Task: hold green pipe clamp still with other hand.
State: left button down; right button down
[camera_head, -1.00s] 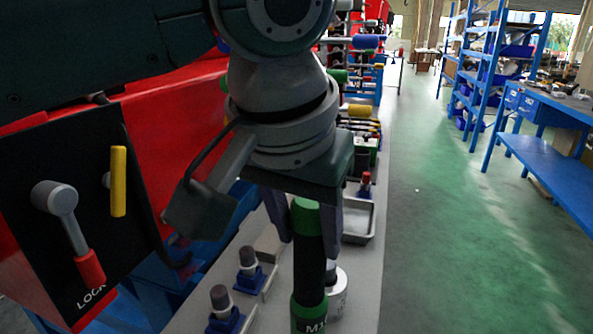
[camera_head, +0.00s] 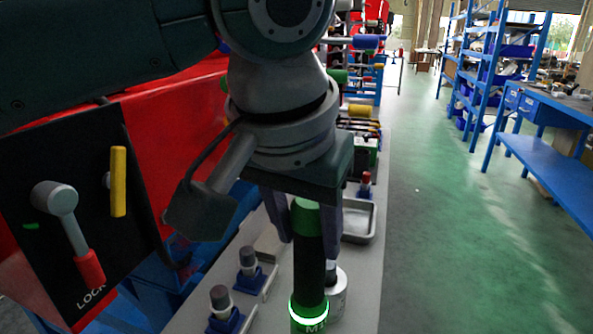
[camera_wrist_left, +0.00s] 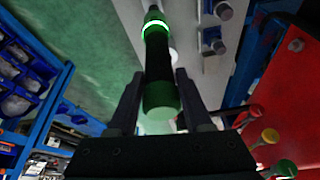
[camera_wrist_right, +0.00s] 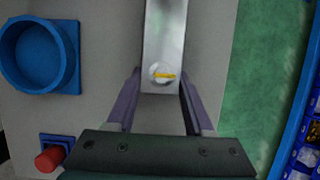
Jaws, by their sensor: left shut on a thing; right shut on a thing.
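An upright black cylindrical tool (camera_head: 309,258) with green ends stands in the middle of the head view, with a lit green ring near its lower end. My left gripper (camera_head: 305,228) is shut on its upper part from above. The left wrist view shows the tool (camera_wrist_left: 157,68) between the fingers. My right gripper (camera_wrist_right: 160,80) is shut on a silver metal piece (camera_wrist_right: 165,35) with a round end and a yellow mark. It is not made out in the head view. I cannot tell which part is the green pipe clamp.
A grey cylinder (camera_head: 337,293) stands close beside the tool. Small blue holders (camera_head: 226,319) stand to its left, and a metal tray (camera_head: 360,222) lies behind. A black panel (camera_head: 85,215) has a red-gripped lever. A blue round cup (camera_wrist_right: 38,55) is left in the right wrist view.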

aim_at(309, 204)
pick_arm(q)
jog(key=shift+r, duration=2.7)
pick_arm(e)
jog(key=shift+c, duration=1)
grip_release()
jog(key=shift+r, duration=0.15)
